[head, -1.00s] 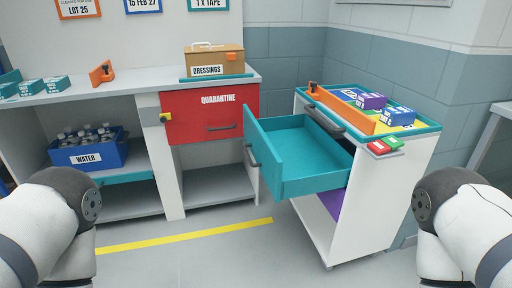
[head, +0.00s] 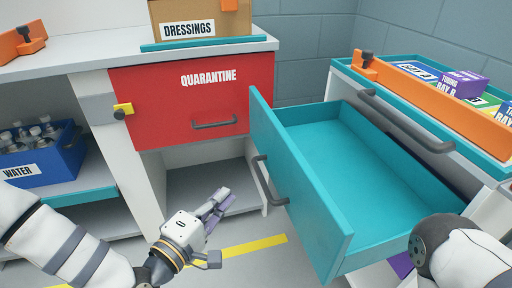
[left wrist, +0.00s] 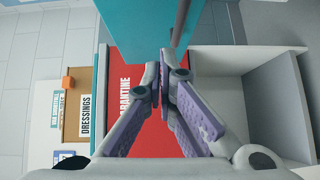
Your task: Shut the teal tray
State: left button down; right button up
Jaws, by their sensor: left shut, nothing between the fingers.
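The teal tray (head: 345,160) is a drawer pulled well out of the white cart on the right, and it is empty. Its front panel faces left and carries a dark grey handle (head: 268,182). My left gripper (head: 219,198) is shut and empty, to the left of the tray front and apart from the handle in the head view. In the left wrist view, the shut fingertips (left wrist: 164,68) point towards the teal front panel (left wrist: 138,25), with the dark handle (left wrist: 181,22) just to its right. My right gripper is out of view; only part of that arm shows.
The red quarantine drawer (head: 180,105) is shut behind my left gripper, above an open shelf. The cart top holds an orange divider (head: 440,100) and several small boxes. A blue water crate (head: 45,160) stands on the left shelf. Floor is clear before the cabinet.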

pick_arm(q)
jog(key=shift+t, duration=0.3)
jog(key=shift+s+d+r+x, duration=0.2)
jog(key=shift+d+x, duration=0.15)
jog(key=shift+x, duration=1.85)
jog(key=shift+s+d+r+x, duration=0.15)
jog(key=shift+d+r+x, duration=0.15)
jog(key=shift+x, duration=1.9)
jog(key=shift+s+d+r+x, duration=0.2)
jog(key=shift+d+x, duration=0.25)
jog(key=shift+x, duration=1.8)
jog(key=shift+b, duration=0.3)
